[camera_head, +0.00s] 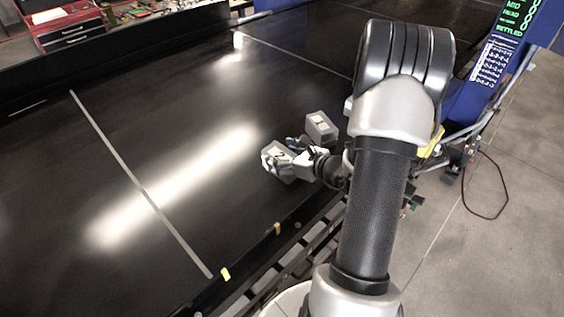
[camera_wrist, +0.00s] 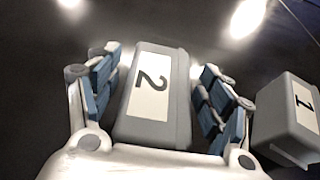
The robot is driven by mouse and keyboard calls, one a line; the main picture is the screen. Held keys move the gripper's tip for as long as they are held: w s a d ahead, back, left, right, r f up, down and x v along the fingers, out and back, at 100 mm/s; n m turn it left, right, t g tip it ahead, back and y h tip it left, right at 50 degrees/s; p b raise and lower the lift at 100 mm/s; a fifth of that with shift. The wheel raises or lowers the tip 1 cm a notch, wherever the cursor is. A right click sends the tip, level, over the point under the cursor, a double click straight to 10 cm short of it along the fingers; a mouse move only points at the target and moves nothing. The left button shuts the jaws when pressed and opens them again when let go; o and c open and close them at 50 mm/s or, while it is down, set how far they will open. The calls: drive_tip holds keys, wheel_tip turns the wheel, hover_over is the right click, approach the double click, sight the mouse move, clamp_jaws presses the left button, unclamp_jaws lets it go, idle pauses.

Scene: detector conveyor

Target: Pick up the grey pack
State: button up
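A grey pack with a white label marked 2 (camera_wrist: 152,85) lies on the black conveyor between the two fingers of my gripper (camera_wrist: 158,65). In the wrist view the fingers stand on both sides of it, with a gap at the right finger; the left finger is close, and I cannot tell if it touches. In the head view this pack (camera_head: 276,168) is partly hidden by my gripper (camera_head: 283,156). A second grey pack marked 1 (camera_wrist: 285,120) sits just outside the right finger; it also shows in the head view (camera_head: 320,128).
The black conveyor belt (camera_head: 60,190) is mostly clear left of the packs, with a pale line across it (camera_head: 140,185). Its near edge has a rail with yellow tabs (camera_head: 226,274). A blue frame with a display (camera_head: 515,20) stands at right. A red toolbox (camera_head: 70,30) is at back left.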

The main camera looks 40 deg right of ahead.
sight(282, 154)
drive_tip(key=c, duration=1.4)
drive_tip(key=shift+o, duration=0.2)
wheel_tip(282, 154, up, 20)
drive_tip(key=p, duration=0.2)
drive_tip(key=shift+p, duration=0.35)
